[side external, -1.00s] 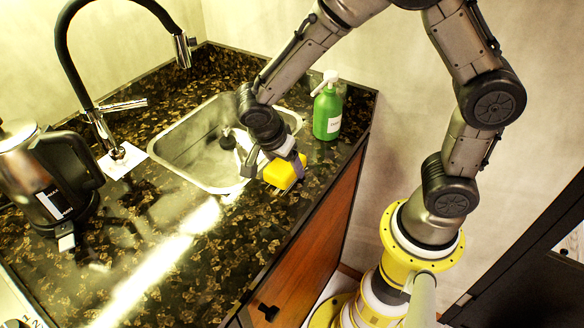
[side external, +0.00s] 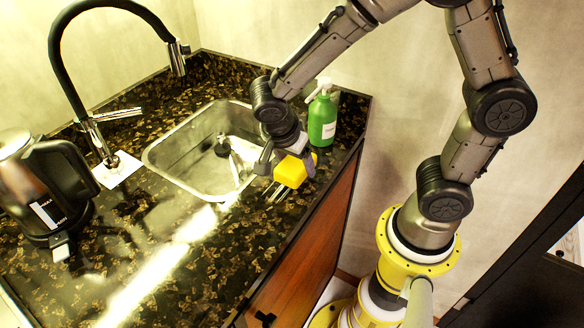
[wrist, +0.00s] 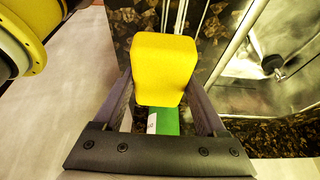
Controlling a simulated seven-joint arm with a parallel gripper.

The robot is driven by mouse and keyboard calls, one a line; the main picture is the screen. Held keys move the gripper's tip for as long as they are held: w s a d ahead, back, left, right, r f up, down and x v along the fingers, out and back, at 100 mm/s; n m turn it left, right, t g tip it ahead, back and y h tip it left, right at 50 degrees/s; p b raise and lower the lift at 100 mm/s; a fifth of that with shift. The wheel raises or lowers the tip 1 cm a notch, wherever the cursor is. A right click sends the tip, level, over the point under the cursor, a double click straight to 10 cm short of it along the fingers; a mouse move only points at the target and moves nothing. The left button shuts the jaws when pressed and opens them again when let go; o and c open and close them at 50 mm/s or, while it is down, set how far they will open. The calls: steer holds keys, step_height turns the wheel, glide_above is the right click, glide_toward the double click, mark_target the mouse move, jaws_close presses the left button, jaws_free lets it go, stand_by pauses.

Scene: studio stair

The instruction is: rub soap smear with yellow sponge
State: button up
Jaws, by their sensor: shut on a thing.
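The yellow sponge (side external: 290,172) is held in my gripper (side external: 287,164) over the counter, just right of the sink. In the wrist view the sponge (wrist: 165,65) sits between the two dark fingers of my gripper (wrist: 160,105), its block sticking out past them. I cannot tell whether its underside touches the counter. Thin pale streaks (side external: 277,191) show on the dark counter beside and below the sponge. I cannot tell whether they are the soap smear. Bright glare lies farther to the left on the counter.
A green pump bottle (side external: 322,121) stands close behind my gripper, near the counter's right edge. The steel sink (side external: 185,160) opens to the left, with a black tap (side external: 60,60) behind it. A kettle (side external: 38,195) stands at far left. The front counter is clear.

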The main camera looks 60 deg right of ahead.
mark_target(296, 161)
steer(key=shift+r, duration=2.8)
